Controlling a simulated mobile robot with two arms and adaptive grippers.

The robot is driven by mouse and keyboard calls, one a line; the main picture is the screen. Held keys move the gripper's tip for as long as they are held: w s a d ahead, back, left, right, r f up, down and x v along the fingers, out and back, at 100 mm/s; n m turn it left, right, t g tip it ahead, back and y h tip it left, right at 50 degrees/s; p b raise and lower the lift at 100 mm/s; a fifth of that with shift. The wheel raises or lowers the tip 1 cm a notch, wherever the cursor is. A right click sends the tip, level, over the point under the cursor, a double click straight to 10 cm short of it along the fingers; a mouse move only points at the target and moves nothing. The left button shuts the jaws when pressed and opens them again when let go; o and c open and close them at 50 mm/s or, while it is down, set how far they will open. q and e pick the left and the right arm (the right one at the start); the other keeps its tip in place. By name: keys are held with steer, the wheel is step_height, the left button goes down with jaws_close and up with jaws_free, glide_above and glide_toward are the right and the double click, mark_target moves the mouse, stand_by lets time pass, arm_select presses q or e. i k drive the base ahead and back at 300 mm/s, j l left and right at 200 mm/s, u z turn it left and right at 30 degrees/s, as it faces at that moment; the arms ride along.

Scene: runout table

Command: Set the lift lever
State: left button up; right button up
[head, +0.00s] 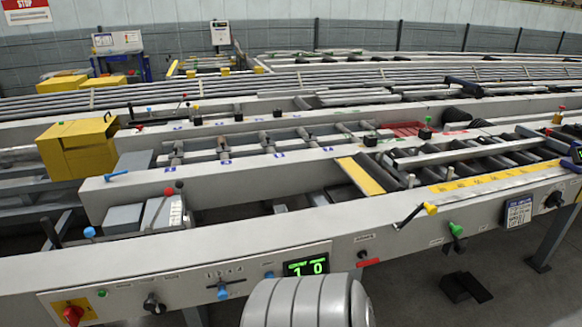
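I cannot read a label that tells which control is the lift lever. On the front rail, a black lever with a yellow grip (429,209) slants up to the right. A green-knobbed control (456,230) sits to its right. A red-knobbed lever (170,192) stands beside a small scale plate (176,213) on the left machine box. A slider with a blue knob (222,291) is on the front panel. Neither of my grippers is in view. A grey rounded part, which may be mine, covers the bottom middle.
The front panel carries a red rotary switch on yellow (73,313), a black knob (154,304) and a green display (306,265) showing 1 and 0. A yellow box (78,148) stands at left. Roller tables fill the back. Dark floor (520,290) is open at lower right.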

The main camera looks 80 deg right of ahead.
mark_target(456, 231)
steer(key=z, duration=3.8)
